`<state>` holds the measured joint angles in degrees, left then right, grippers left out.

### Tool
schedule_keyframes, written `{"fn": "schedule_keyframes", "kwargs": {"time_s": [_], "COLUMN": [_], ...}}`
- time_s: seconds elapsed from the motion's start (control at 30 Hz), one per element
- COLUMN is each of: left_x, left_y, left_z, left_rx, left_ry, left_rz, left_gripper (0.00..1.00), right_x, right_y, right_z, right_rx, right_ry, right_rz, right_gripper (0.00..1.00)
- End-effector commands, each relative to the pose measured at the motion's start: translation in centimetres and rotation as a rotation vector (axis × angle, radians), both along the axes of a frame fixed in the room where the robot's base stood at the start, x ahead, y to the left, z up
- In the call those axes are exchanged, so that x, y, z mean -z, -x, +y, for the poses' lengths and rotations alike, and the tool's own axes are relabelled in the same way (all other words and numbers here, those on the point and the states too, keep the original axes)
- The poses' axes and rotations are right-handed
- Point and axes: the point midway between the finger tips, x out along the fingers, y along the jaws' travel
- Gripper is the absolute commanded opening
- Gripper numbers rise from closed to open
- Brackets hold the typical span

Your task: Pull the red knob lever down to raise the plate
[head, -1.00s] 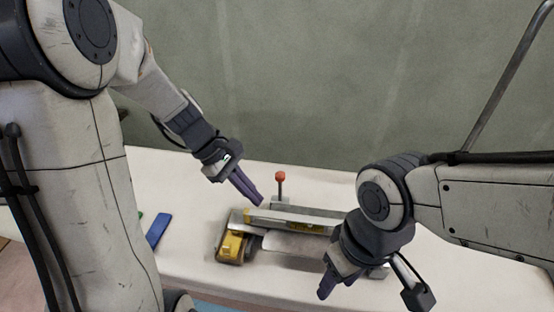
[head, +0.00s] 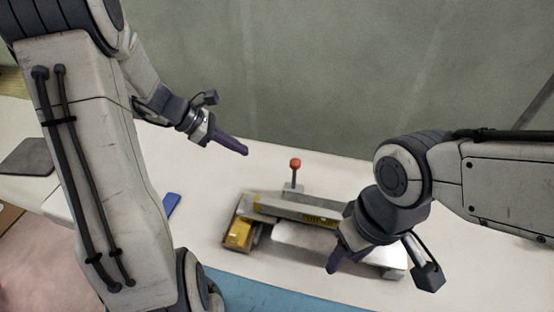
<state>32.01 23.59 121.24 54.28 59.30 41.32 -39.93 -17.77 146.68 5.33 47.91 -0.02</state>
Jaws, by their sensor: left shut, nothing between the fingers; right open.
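The red knob lever (head: 295,164) stands upright on its thin stem at the back edge of a metal device. The device has a long grey bar with yellow parts (head: 239,234) at its left end. A flat silver plate (head: 310,241) lies at its front. My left gripper (head: 246,152) is shut and empty, above the table to the left of the red knob and apart from it. My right gripper (head: 333,268) is open over the front right of the device, pointing down and partly covering the plate. Its fingers overlap in this view.
A blue piece (head: 171,203) lies on the white table (head: 215,190) left of the device, partly hidden by my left arm. A dark flat pad (head: 27,157) lies at far left. The green-grey wall (head: 300,80) stands behind. Table left of the knob is clear.

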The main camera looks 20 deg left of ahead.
Motion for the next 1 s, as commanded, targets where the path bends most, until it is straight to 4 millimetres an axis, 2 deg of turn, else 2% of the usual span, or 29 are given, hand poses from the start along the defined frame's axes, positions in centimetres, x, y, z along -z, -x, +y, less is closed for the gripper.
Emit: {"fn": "schedule_keyframes", "kwargs": {"time_s": [0.43,0.7,1.0], "left_x": [6.6,6.3,6.3], "left_y": [-2.2,-3.6,-3.9], "left_z": [-5.9,-8.8,-9.3], "left_rx": [0.001,-0.001,-0.004], "left_ry": [0.000,-0.001,-0.001], "left_rz": [0.006,0.001,0.000], "left_gripper": [0.00,0.00,0.00], "right_x": [0.8,0.1,0.1], "right_y": [0.0,0.0,0.0], "right_z": [0.0,0.0,0.0], "right_rx": [0.000,0.000,0.000], "right_ry": [0.000,0.000,0.000], "right_rz": [0.000,0.000,0.000], "right_gripper": [0.50,0.50,0.50]}}
